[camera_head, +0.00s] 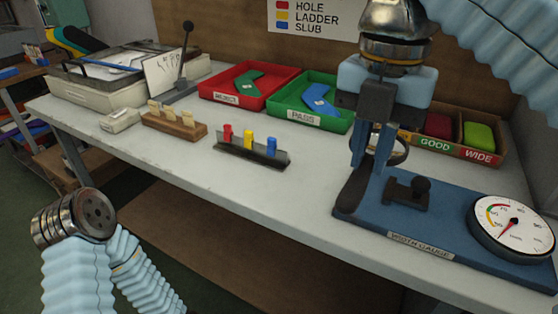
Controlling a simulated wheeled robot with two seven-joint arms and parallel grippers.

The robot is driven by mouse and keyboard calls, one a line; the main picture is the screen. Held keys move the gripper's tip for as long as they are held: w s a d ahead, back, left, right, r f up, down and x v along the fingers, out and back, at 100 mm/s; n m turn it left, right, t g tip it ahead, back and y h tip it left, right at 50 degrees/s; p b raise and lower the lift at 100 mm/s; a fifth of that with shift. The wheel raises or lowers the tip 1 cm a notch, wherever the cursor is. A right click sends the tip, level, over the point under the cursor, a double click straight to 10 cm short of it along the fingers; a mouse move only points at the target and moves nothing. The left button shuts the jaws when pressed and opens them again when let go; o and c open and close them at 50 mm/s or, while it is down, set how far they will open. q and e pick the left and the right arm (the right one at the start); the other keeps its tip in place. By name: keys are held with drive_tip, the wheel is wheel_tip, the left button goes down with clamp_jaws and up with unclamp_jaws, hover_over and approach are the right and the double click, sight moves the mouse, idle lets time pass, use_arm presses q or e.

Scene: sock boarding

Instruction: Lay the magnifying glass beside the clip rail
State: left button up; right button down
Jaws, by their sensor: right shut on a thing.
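The clip rail (252,154) is a dark strip on the white table, left of my right gripper, with a red, a yellow and a blue clip standing on it. My right gripper (369,160) points down over the left end of the blue width gauge base. It is shut on the magnifying glass, whose round rim (404,154) shows at the right of the fingers. The fingers hide much of the glass, and I cannot tell whether it touches anything below. Of my left arm only sleeve and a metal joint show at lower left; its gripper is out of view.
The width gauge (420,250) with its dial (512,228) fills the right. A red tray (240,97) and a green tray (300,117) stand behind the rail. A wooden block (174,126) with cards is left of it. The table front (290,200) is clear.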

hover_over(321, 177)
drive_tip(key=s, duration=0.5)
wheel_tip(321, 177, down, 4)
drive_tip(key=shift+n, duration=0.3)
drive_tip(key=w+f, duration=0.1)
drive_tip(key=f, duration=0.1)
drive_tip(key=w+f, duration=0.1)
drive_tip(key=w, duration=0.1)
drive_tip(key=shift+w+d+f, duration=0.1)
drive_tip(key=shift+f, duration=0.25)
drive_tip(key=shift+w+f, duration=0.2)
drive_tip(key=f, duration=0.1)
drive_tip(key=w+f, duration=0.1)
drive_tip(key=f+b, duration=0.1)
drive_tip(key=f, duration=0.1)
drive_tip(key=shift+w, duration=0.3)
use_arm(q)
drive_tip(key=shift+w+a+f, duration=0.25)
drive_tip(key=shift+a+f, duration=0.1)
drive_tip(key=shift+f, duration=0.25)
use_arm(e)
drive_tip(key=shift+f, duration=0.45)
drive_tip(key=shift+f, duration=0.2)
drive_tip(key=c, duration=1.1)
unclamp_jaws()
drive_tip(key=shift+o, duration=0.2)
